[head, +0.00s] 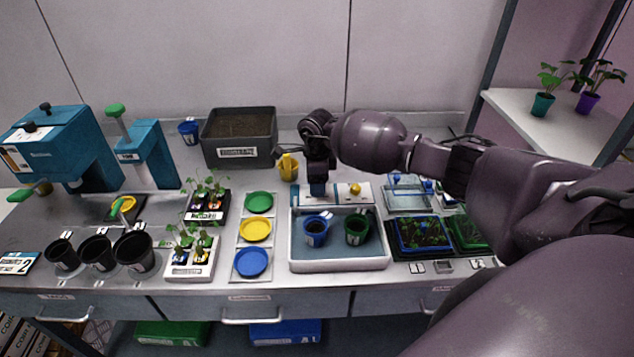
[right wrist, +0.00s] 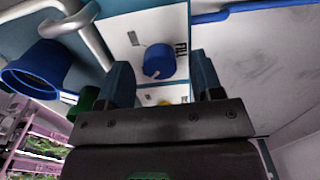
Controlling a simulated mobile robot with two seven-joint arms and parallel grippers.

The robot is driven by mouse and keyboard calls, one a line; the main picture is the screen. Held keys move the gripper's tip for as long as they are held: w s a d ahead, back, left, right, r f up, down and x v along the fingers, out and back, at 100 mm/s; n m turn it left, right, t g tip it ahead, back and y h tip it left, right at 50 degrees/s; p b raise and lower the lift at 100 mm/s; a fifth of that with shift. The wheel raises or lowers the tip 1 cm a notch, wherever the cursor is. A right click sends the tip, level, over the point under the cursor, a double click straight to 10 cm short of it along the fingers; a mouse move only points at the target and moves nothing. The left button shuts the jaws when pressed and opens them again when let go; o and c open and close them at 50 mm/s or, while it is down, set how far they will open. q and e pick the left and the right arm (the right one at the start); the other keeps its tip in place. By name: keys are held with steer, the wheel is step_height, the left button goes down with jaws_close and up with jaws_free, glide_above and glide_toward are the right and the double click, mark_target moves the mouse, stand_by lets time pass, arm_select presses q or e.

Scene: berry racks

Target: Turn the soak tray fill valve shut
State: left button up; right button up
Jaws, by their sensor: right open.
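The soak tray (head: 340,266) is a pale shallow tray on the bench. It holds a blue pot (head: 316,231) and a green pot (head: 356,230). A white valve panel (head: 337,194) stands along its back edge, with a yellow knob (head: 355,189) towards its right end. In the right wrist view the blue fill valve knob (right wrist: 160,61) sits beside the label FILL. My right gripper (right wrist: 163,82) is open, its two fingers apart to either side of the knob's line; contact cannot be told. In the head view my right gripper (head: 318,184) is over the panel's left part and hides the knob.
A yellow can (head: 289,167) and a soil bin (head: 240,137) stand behind and left of the tray. Coloured saucers (head: 253,262) lie left of it. Seedling trays (head: 422,236) lie right, under my right arm. The blue pot also shows in the right wrist view (right wrist: 36,68).

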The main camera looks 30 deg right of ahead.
steer(key=shift+f, duration=0.35)
steer(key=c, duration=0.9)
